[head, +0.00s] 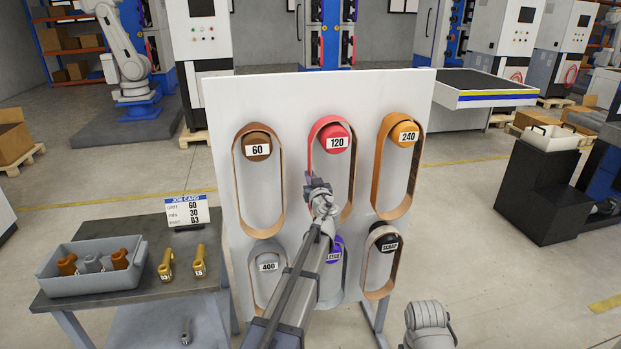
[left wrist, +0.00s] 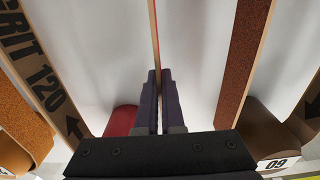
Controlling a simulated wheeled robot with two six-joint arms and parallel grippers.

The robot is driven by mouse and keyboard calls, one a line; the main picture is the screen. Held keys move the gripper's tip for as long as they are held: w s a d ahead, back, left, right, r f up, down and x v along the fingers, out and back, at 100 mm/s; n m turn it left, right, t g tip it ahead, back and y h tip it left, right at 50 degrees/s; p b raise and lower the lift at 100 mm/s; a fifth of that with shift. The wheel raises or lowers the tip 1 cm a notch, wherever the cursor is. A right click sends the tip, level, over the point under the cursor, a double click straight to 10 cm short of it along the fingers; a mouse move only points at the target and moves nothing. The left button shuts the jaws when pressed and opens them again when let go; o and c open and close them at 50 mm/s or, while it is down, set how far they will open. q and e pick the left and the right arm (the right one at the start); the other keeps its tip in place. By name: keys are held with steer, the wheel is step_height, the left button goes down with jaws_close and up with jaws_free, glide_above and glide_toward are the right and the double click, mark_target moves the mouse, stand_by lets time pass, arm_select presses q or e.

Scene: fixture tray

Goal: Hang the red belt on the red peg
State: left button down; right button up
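The red belt (head: 348,188) is a long upright loop on the white board, around the red peg (head: 335,137) labelled 120. Its top curves over the peg; I cannot tell whether it rests on it. My left gripper (head: 321,190) is at the belt's left strand, below the peg. In the left wrist view the fingers (left wrist: 159,85) are close together on this strand, seen edge-on (left wrist: 155,30). The other strand shows print GRIT 120 (left wrist: 38,62), and the red peg (left wrist: 121,121) is partly hidden behind the gripper. My right gripper is not visible.
A brown belt (head: 280,180) hangs left and an orange belt (head: 376,180) right. A grey belt (head: 253,275), a purple peg (head: 340,245) and a black peg (head: 388,243) are below. A side table (head: 130,292) holds a grey bin (head: 95,287) and brass parts.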

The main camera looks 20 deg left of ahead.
arm_select(q)
steer(key=shift+f, duration=0.15)
steer(key=shift+f+b, duration=0.25)
steer(key=shift+b, duration=0.2)
steer(key=c, duration=0.7)
jaws_free()
steer(key=shift+s, duration=0.1)
steer(key=shift+v, duration=5.45)
steer(key=shift+d, duration=0.1)
